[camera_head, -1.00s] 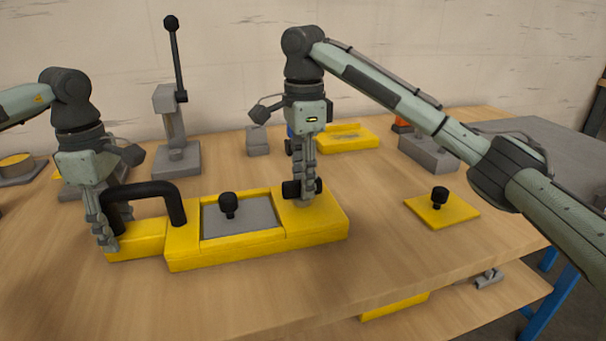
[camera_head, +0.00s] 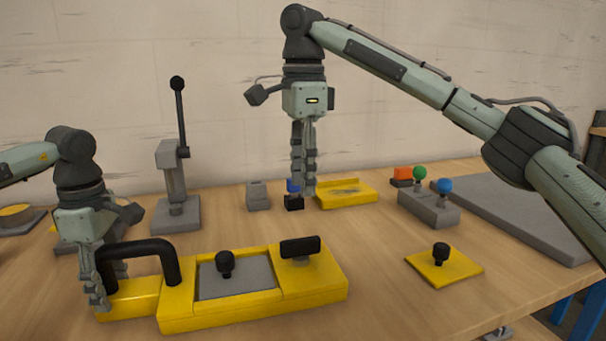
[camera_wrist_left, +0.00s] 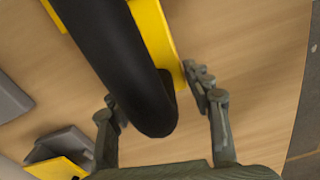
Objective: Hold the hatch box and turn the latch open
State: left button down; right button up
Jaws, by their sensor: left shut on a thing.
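The yellow hatch box (camera_head: 250,317) lies at the front left of the table. It has a grey hatch panel with a black knob (camera_head: 225,263), and a dark bar-shaped latch (camera_head: 300,247) at its right end, lying roughly left to right. My left gripper (camera_head: 98,302) is shut on the black arched handle (camera_head: 150,248) at the box's left end; the handle also shows between the fingers in the left wrist view (camera_wrist_left: 130,70). My right gripper (camera_head: 304,192) is raised behind and above the latch, apart from it. Its fingers overlap in view, so their opening is unclear.
A yellow plate with a black knob (camera_head: 443,262) lies to the right. A grey lever stand (camera_head: 175,205) stands behind the box. A small blue-and-black block (camera_head: 294,202), a yellow tray (camera_head: 346,195) and a grey block with coloured knobs (camera_head: 430,208) stand behind.

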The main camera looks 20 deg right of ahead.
pick_arm(q)
jog(key=c, duration=0.6)
grip_release()
